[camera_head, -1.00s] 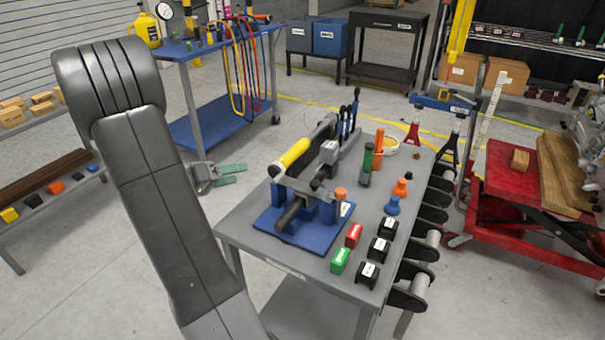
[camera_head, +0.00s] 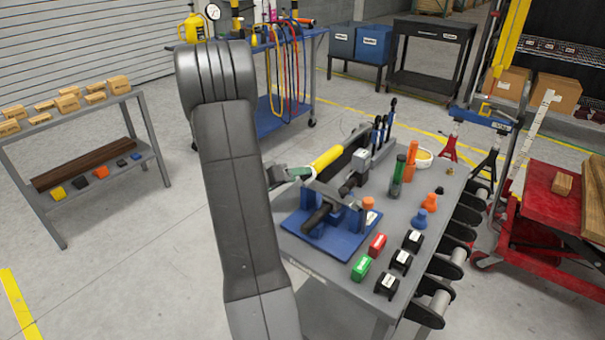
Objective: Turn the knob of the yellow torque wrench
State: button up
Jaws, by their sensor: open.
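The yellow torque wrench (camera_head: 326,158) lies tilted across the back left of the grey cart's top, its yellow sleeve showing. I cannot make out its knob clearly. A blue fixture (camera_head: 343,243) with a dark cylinder (camera_head: 318,217) stands just in front of it. My gripper (camera_head: 303,172), with green fingers, is open at the cart's left edge, beside the lower left end of the yellow sleeve. My arm hides part of the gripper. I cannot tell whether the fingers touch the wrench or surround it.
The grey cart (camera_head: 330,278) also bears red and green blocks (camera_head: 369,256), black blocks (camera_head: 401,261), a blue knob-shaped piece (camera_head: 418,218), an orange one (camera_head: 429,202) and upright green and orange tools (camera_head: 398,175). A shelf (camera_head: 150,135) stands left; open floor lies between.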

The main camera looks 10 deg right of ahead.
jog(key=shift+x, duration=1.5)
jog(key=c, duration=1)
jog(key=shift+o, duration=0.2)
jog(key=shift+f+b, duration=0.25)
jog(key=shift+b, duration=0.4)
jog(key=shift+f+n+h+b, duration=0.1)
jog(key=shift+n+h+b, duration=0.3)
jog(key=shift+b, duration=0.75)
jog(key=n+b, duration=0.2)
jog(key=b, duration=0.3)
jog(key=shift+a+h, duration=0.1)
jog(key=shift+h, duration=0.3)
jog(key=shift+n+g+b, duration=0.3)
jog(key=shift+n+b, duration=0.2)
jog(key=shift+r, duration=0.2)
jog(key=o, duration=1)
jog(key=shift+c, duration=0.2)
